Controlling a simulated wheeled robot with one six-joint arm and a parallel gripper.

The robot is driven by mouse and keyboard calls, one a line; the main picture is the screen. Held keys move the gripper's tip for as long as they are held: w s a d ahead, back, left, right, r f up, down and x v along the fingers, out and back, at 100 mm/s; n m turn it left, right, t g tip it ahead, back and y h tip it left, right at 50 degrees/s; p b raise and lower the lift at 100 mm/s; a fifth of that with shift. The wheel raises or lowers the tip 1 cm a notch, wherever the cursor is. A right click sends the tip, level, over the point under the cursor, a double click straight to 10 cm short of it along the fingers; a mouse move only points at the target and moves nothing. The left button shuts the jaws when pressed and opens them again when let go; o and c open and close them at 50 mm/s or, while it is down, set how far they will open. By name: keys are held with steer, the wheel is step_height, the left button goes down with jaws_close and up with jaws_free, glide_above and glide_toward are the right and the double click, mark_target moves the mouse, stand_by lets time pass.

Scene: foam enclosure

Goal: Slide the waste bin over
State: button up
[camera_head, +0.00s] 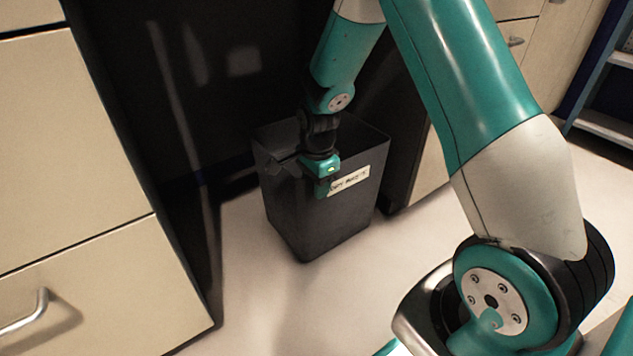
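The waste bin (307,220) is dark grey, open-topped and upright on the pale floor, with a white label (349,181) on its front. It stands in a gap in front of a dark panel, between cabinets. My gripper (325,187) is at the bin's front upper rim, beside the left end of the label, and overlaps the rim in the picture. Its fingers are small and dark against the bin, so I cannot tell whether they are open or closed on the rim. My arm hides part of the bin's back rim and opening.
A beige drawer cabinet (75,160) with a metal handle (25,315) stands close on the left. Another beige cabinet (432,170) stands right of the bin, partly behind my arm. Shelving (606,125) is at the far right. Bare floor (290,305) lies in front of the bin.

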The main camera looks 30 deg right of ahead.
jaws_close()
stand_by(1.4)
